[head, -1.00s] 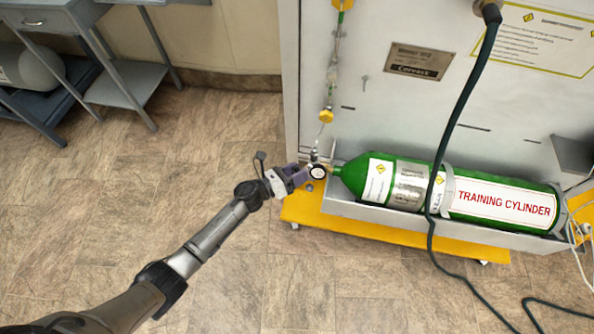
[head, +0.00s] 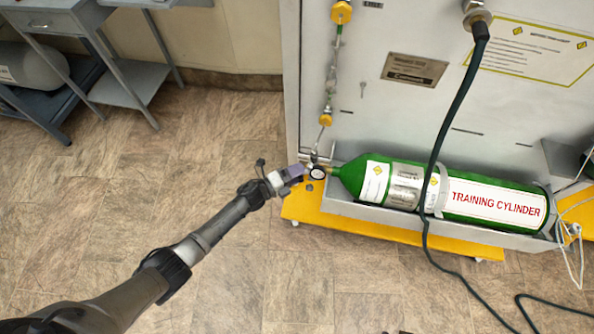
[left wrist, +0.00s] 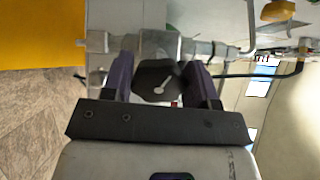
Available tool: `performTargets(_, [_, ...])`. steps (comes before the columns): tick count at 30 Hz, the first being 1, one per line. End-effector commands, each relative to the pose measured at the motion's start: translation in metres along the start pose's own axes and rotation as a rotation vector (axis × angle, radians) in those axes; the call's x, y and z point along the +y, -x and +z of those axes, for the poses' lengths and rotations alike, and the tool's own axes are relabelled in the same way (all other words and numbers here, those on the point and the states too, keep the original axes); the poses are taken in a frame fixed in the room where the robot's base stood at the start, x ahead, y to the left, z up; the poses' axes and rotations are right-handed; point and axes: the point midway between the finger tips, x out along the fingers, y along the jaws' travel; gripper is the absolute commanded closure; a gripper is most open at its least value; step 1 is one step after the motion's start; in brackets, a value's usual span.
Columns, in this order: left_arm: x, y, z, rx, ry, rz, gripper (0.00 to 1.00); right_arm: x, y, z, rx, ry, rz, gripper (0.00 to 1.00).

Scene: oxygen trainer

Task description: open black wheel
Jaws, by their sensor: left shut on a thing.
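The black wheel (left wrist: 158,82) is a dark knob with a light pointer mark, on a grey valve body (left wrist: 155,44) in the left wrist view. My left gripper (left wrist: 160,78) has its two purple fingers on either side of the wheel, shut on it. In the head view my left gripper (head: 300,172) is at the valve end of the green training cylinder (head: 350,176), beside a small round gauge (head: 317,173). The gripper hides the wheel there. My right gripper is not in view.
The cylinder lies in a grey tray on a yellow base (head: 400,232) against a grey cabinet (head: 400,125). A dark hose (head: 455,120) hangs across the cylinder. A grey side table (head: 45,20) stands at the far left.

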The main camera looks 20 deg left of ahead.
Motion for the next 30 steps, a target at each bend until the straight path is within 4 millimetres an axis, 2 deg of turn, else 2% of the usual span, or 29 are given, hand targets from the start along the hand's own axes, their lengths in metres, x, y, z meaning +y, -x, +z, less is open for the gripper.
performTargets(30, [0.003, 0.0, -0.002, 0.0, 0.964, 0.001, 0.7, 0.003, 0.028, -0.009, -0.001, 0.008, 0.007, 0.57])
